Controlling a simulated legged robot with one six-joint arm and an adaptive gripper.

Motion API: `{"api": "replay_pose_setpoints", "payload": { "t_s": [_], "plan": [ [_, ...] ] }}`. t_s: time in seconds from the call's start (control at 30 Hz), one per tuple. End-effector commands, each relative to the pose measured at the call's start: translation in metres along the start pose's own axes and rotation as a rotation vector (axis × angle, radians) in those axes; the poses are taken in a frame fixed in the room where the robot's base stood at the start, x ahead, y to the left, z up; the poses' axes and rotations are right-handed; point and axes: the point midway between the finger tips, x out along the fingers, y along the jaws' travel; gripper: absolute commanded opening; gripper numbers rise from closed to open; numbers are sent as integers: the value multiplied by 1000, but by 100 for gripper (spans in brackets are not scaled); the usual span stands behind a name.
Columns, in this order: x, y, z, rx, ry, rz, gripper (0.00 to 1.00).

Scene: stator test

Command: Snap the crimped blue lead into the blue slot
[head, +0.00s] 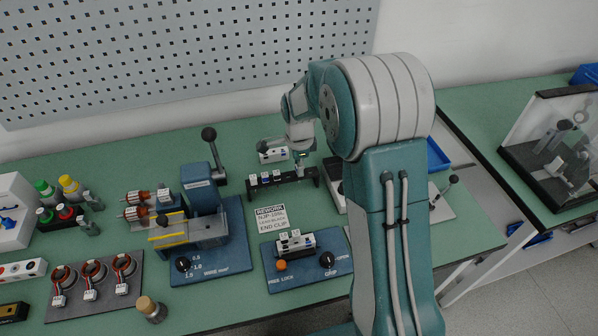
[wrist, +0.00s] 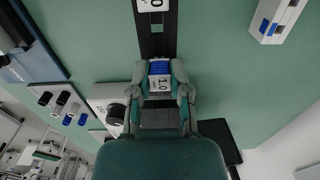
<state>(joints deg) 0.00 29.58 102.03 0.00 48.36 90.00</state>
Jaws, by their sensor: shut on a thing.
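My gripper (head: 301,167) is at the right part of a low black rack in the head view. In the wrist view my gripper (wrist: 160,76) is shut on a blue ribbed piece (wrist: 159,67). A white tag reading 10 (wrist: 160,84) shows between the fingers. Whether this piece is the crimped lead I cannot tell; no wire shows from it. A white connector (head: 295,241) sits on the blue fixture plate (head: 335,267) in front. Its slot colours are too small to tell. A white block with blue openings (head: 272,152) stands behind the rack.
The black rack (head: 262,188) carries several white-tagged holders. A crimping press (head: 205,200) with an upright lever stands to the left, with several wired stators (head: 92,268) beyond it. My arm hides the bench at right.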

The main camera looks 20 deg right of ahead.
Motion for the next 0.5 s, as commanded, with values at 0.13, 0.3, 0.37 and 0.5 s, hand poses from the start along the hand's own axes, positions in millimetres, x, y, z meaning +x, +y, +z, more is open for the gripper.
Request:
{"api": "replay_pose_setpoints", "payload": {
  "t_s": [0.13, 0.3, 0.37, 0.5],
  "plan": [
    [-8, 0, 0, 0, 0, 0, 0],
    [-17, 0, 0, 0, 0, -2, 0],
    [-20, 0, 0, 0, 0, -1, 0],
    [-27, 0, 0, 0, 0, -2, 0]
  ]
}}
